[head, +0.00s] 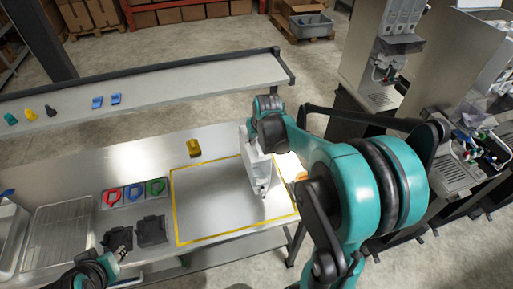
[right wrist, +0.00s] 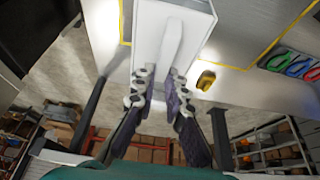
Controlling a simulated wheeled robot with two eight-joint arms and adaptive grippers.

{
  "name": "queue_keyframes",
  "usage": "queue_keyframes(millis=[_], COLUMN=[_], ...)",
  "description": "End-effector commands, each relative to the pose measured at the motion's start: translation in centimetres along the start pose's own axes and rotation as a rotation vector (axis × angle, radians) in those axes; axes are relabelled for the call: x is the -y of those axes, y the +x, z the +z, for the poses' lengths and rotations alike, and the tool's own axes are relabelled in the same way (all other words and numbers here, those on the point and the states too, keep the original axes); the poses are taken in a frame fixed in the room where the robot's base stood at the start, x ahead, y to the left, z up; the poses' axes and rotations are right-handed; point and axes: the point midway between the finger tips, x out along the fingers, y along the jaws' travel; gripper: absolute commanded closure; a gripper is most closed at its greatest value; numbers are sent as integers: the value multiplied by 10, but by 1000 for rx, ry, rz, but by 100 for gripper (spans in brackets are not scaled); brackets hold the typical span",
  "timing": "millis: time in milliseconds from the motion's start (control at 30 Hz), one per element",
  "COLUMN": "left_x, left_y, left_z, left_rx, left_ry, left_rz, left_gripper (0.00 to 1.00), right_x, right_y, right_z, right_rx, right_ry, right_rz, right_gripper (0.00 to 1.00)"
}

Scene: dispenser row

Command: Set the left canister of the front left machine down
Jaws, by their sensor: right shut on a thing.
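My right gripper (head: 266,128) is shut on the white canister (head: 258,174), and the canister is upright over the right part of the yellow-outlined area (head: 215,200) on the steel table. I cannot tell whether its base touches the table. In the right wrist view the fingers (right wrist: 159,88) close around the handle of the canister (right wrist: 200,18). My left gripper (head: 115,262) is at the lower left, near the table's front edge; its fingers are too small to judge.
Dispenser machines (head: 465,160) stand at the right. A yellow piece (head: 193,147) lies behind the outlined area. Red, blue and green pieces (head: 134,191), two black pieces (head: 151,231) and a wire-rack tray (head: 55,240) are to the left. A raised shelf (head: 190,88) runs behind.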

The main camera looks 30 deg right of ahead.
Motion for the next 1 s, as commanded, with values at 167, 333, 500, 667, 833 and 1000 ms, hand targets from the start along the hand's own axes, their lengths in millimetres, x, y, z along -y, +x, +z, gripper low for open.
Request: queue_keyframes(millis=[167, 333, 500, 667, 833, 1000], left_x=[0, 0, 0, 0, 0, 0], left_y=[3, 3, 3, 6, 5, 5], left_z=[2, 2, 2, 5, 4, 4], left_rx=[0, 0, 0, 0, 0, 0], left_ry=[0, 0, 0, 0, 0, 0], left_rz=[0, 0, 0, 0, 0, 0], left_gripper=[69, 69, 69, 69, 69, 69], right_x=[0, 0, 0, 0, 0, 0], right_y=[25, 35, 35, 39, 38, 38], right_z=[10, 15, 15, 17, 16, 16], right_rx=[0, 0, 0, 0, 0, 0], right_ry=[0, 1, 1, 1, 1, 1], right_rz=[0, 0, 0, 0, 0, 0], right_gripper=[100, 100, 100, 100, 68, 68])
